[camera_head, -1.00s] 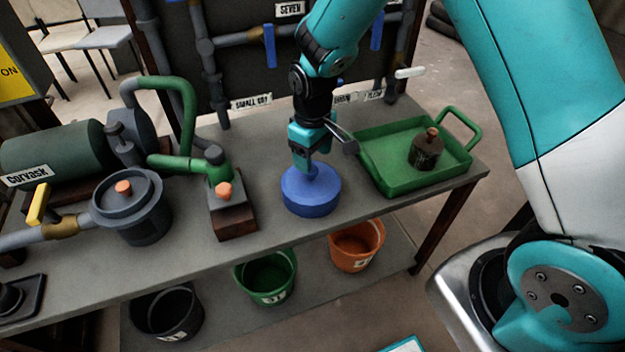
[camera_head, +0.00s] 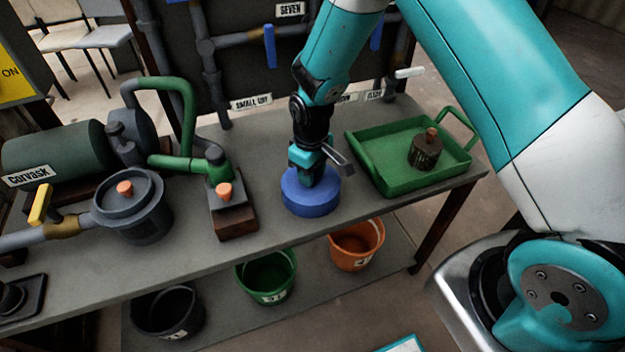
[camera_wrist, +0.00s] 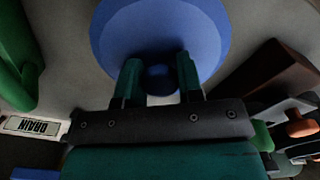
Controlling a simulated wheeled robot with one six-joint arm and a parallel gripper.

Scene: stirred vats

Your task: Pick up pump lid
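A round blue lid (camera_head: 308,196) with a small knob lies on the workbench, left of the green tray; I take it for the pump lid. My gripper (camera_head: 305,180) is over its middle, pointing down. In the wrist view the blue lid (camera_wrist: 160,30) fills the top middle, and its knob (camera_wrist: 158,79) sits between the two fingers of my gripper (camera_wrist: 159,82). The fingers are apart, one on each side of the knob. I cannot tell whether either touches it.
The green tray (camera_head: 368,178) with a dark knobbed weight (camera_head: 425,153) stands to the right. A green pipe and a block with an orange knob (camera_head: 230,208) stand to the left, beside a grey lidded pot (camera_head: 135,215). Buckets, including an orange one (camera_head: 357,250), sit below.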

